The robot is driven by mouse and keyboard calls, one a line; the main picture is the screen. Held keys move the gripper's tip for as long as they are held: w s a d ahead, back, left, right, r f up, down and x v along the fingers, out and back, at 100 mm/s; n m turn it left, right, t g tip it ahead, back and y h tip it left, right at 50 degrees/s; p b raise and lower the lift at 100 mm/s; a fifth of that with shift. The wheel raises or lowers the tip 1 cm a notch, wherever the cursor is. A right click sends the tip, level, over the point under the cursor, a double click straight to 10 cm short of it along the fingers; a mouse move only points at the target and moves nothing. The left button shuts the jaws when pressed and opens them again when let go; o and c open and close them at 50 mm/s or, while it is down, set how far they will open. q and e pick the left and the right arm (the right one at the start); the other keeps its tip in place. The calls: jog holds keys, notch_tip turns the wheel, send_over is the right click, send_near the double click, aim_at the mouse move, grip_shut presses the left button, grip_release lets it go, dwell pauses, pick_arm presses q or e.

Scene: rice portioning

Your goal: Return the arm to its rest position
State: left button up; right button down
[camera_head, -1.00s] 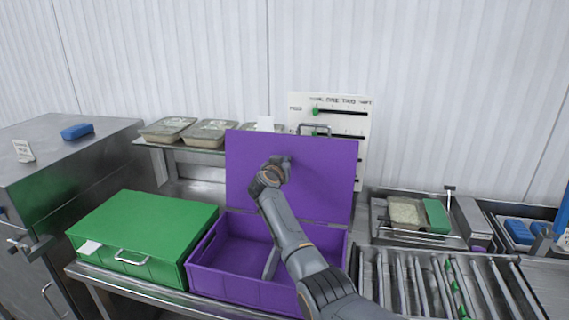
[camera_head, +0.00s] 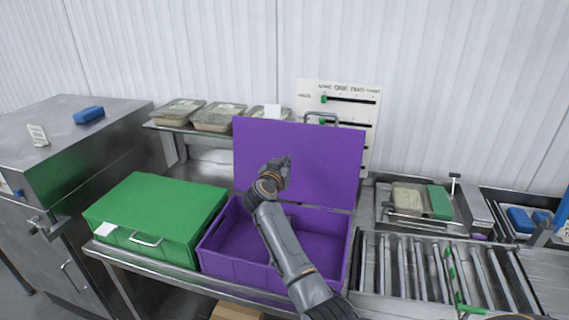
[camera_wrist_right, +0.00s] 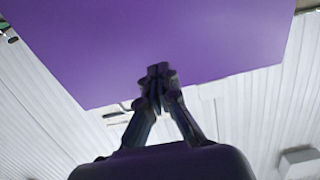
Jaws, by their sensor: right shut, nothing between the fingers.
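My right gripper (camera_head: 283,163) is raised over the open purple box (camera_head: 228,262), in front of its upright purple lid (camera_head: 335,150). In the right wrist view the fingers (camera_wrist_right: 158,72) meet at their tips and hold nothing. The lid (camera_wrist_right: 165,40) fills the upper part of that view behind the fingertips. I cannot tell whether they touch it. My right forearm crosses the box and hides part of its inside. The visible floor of the box is bare. My left gripper is not in view.
A closed green box (camera_head: 155,210) stands left of the purple one. Filled trays (camera_head: 178,112) sit on the shelf behind. A roller conveyor (camera_head: 400,268) and a tray (camera_head: 408,198) with a green block are at right. A steel cabinet (camera_head: 75,145) with a blue block is at left.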

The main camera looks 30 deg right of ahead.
jog(key=shift+s+a, duration=0.3)
dwell(0.4)
